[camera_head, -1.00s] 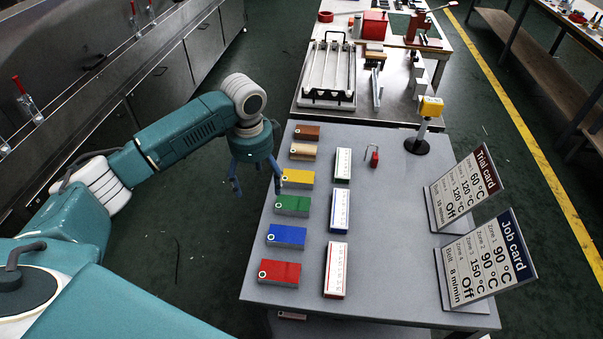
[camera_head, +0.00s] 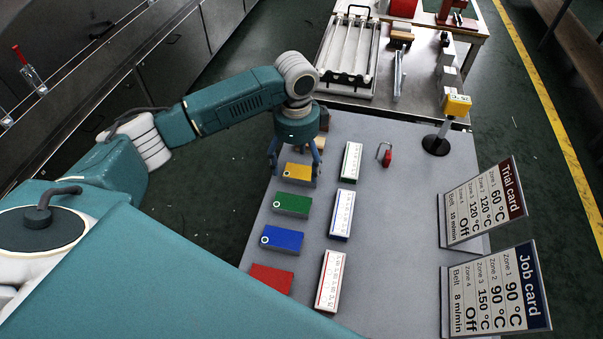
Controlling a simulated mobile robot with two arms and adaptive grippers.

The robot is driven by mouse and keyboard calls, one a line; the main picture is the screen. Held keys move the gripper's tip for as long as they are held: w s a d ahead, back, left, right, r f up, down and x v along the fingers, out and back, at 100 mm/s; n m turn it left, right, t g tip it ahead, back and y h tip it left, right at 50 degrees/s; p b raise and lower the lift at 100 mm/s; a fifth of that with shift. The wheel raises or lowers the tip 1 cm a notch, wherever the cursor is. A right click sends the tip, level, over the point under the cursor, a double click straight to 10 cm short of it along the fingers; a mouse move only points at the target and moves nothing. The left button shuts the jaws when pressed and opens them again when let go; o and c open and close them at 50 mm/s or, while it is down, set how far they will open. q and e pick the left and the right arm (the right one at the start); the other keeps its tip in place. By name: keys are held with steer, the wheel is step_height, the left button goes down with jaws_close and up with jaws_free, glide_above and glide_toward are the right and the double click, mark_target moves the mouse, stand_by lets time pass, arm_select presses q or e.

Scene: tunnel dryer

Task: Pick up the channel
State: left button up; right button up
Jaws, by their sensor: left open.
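A long, narrow grey metal piece (camera_head: 398,76), which looks like the channel, lies on the far table to the right of the white rod rack. My left gripper (camera_head: 294,167) is open and points down over the near table's left side, well short of that piece. Its fingers appear on either side of the yellow block (camera_head: 297,173); I cannot tell how high above it they are. Nothing shows held in it. My right gripper is not in view.
Green (camera_head: 291,204), blue (camera_head: 282,239) and red (camera_head: 271,278) blocks line the near table's left side, beside white label strips (camera_head: 341,213). A red padlock (camera_head: 386,156), yellow-topped post (camera_head: 436,143), Trial card (camera_head: 484,202) and Job card (camera_head: 497,290) stand further right.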

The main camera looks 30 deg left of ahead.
mark_target(300, 175)
arm_select(q)
steer(key=f, duration=0.5)
steer(key=shift+w+d+p, duration=0.25)
steer(key=shift+w+p, duration=0.05)
steer(key=shift+p, duration=0.1)
steer(key=shift+f, duration=0.1)
steer(key=shift+c, duration=0.8)
steer(key=c, duration=1.2)
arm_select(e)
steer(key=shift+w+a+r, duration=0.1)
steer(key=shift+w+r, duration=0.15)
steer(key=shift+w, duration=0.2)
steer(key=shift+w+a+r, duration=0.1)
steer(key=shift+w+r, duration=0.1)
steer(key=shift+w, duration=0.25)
